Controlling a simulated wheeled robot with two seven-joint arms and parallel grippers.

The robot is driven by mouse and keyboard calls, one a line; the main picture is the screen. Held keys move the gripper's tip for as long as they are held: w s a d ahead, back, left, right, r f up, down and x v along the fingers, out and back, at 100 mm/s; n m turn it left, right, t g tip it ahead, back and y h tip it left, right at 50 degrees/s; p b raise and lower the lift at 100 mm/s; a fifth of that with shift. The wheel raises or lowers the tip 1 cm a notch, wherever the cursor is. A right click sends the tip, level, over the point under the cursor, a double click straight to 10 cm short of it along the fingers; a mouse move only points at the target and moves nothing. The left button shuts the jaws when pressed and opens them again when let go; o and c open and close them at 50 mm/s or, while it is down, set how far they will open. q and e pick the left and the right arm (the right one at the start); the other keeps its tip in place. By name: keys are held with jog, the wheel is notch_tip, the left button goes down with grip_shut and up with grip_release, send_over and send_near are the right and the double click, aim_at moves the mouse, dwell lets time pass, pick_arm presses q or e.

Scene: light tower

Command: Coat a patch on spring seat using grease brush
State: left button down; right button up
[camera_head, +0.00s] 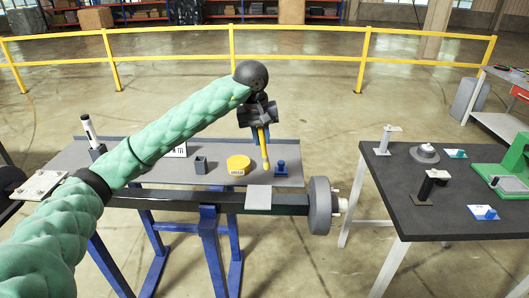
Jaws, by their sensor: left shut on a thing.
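My left gripper (261,130) is shut on the yellow handle of the grease brush (265,150). The brush points down, and its pale tip is above the table's front edge. A yellow grease tin (238,165) with a label sits just left of the brush. A flat light-grey pad (258,198), which looks like the spring seat, lies on a dark axle beam (180,201) below and in front of the brush tip. The brush appears apart from the pad. Whether grease is on the brush or pad is too small to tell. My right gripper is not in view.
A blue holder (281,169) stands right of the brush, and a small grey box (201,166) left of the tin. A grey hub disc (320,206) ends the beam. A dark table (395,180) with several parts stands at right. A yellow railing (300,58) runs behind.

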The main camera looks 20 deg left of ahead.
aim_at(265, 155)
pick_arm(q)
jog(key=shift+w+d+t, duration=0.2)
jog(key=shift+d+t, duration=0.1)
jog(key=shift+d, duration=0.15)
jog(key=shift+a+n+t, duration=0.15)
jog(key=shift+n+t, duration=0.25)
jog(key=shift+t, duration=0.1)
jog(key=shift+w+a+f, duration=0.1)
jog(key=shift+a+f, duration=0.05)
jog(key=shift+d+f, duration=0.25)
jog(key=shift+f, duration=0.3)
jog(key=f, duration=0.2)
jog(key=shift+a+f, duration=0.2)
jog(key=shift+f, duration=0.1)
jog(key=shift+d+f+b, duration=0.1)
jog(key=shift+f+b, duration=0.2)
jog(key=shift+f, duration=0.25)
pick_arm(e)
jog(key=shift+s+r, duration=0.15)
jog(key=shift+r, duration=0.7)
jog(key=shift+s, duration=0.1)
